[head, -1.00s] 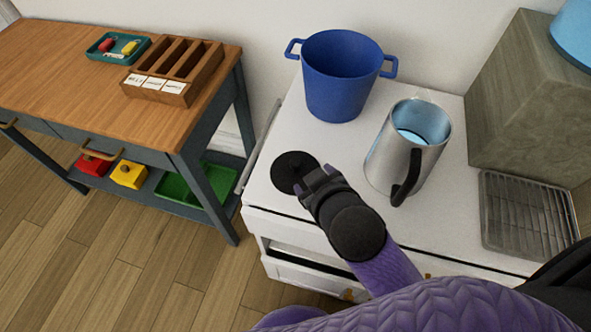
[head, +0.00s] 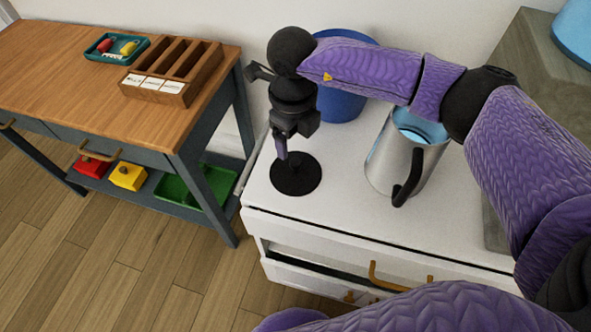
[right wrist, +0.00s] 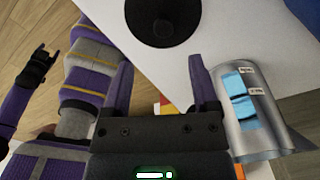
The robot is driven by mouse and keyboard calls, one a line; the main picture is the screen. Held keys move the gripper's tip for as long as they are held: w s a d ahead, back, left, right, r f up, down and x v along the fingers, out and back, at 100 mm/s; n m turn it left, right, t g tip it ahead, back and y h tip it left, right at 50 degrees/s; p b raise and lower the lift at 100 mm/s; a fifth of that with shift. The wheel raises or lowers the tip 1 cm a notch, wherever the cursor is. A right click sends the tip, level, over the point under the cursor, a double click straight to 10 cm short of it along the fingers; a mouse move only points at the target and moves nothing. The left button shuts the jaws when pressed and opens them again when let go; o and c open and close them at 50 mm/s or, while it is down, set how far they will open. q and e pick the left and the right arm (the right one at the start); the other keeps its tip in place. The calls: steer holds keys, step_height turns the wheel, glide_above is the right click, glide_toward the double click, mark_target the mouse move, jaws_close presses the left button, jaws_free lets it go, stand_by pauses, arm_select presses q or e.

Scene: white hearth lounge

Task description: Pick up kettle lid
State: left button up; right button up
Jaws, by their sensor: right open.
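The kettle lid (head: 300,180), a flat black disc, lies on the white cabinet top near its left edge. In the right wrist view the lid (right wrist: 145,20) is at the top, its round knob facing me. My right gripper (head: 282,156) points down at the lid's far left part and hides some of it in the head view. In the wrist view its two purple fingers (right wrist: 160,80) are apart with nothing between them, and the lid lies beyond the tips. The silver kettle (head: 395,160) stands open, right of the lid. My left gripper (right wrist: 42,62) appears small at the wrist view's left.
A blue pot (head: 342,105) stands behind my right arm, partly hidden. A grey stone-like block (head: 510,60) is at the right. A wooden-topped table (head: 60,60) with a slotted box (head: 175,75) stands left. The cabinet top in front of the lid is clear.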

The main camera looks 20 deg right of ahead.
mark_target(296, 162)
steer(key=f, duration=0.2)
steer(key=f+b, duration=0.1)
steer(key=f, duration=0.1)
steer(key=f+b, duration=0.1)
steer(key=f, duration=0.2)
steer(key=shift+w+d, duration=0.15)
steer(key=shift+d, duration=0.1)
steer(key=shift+f, duration=0.35)
arm_select(q)
steer(key=f, duration=0.1)
steer(key=s+a, duration=0.1)
steer(key=f, duration=0.1)
steer(key=shift+s+a+f, duration=0.25)
steer(key=shift+s+f, duration=0.05)
steer(key=shift+s, duration=0.05)
arm_select(e)
steer(key=shift+r, duration=0.15)
steer(key=c, duration=1)
arm_select(q)
steer(key=shift+w, duration=0.15)
arm_select(e)
jaws_close()
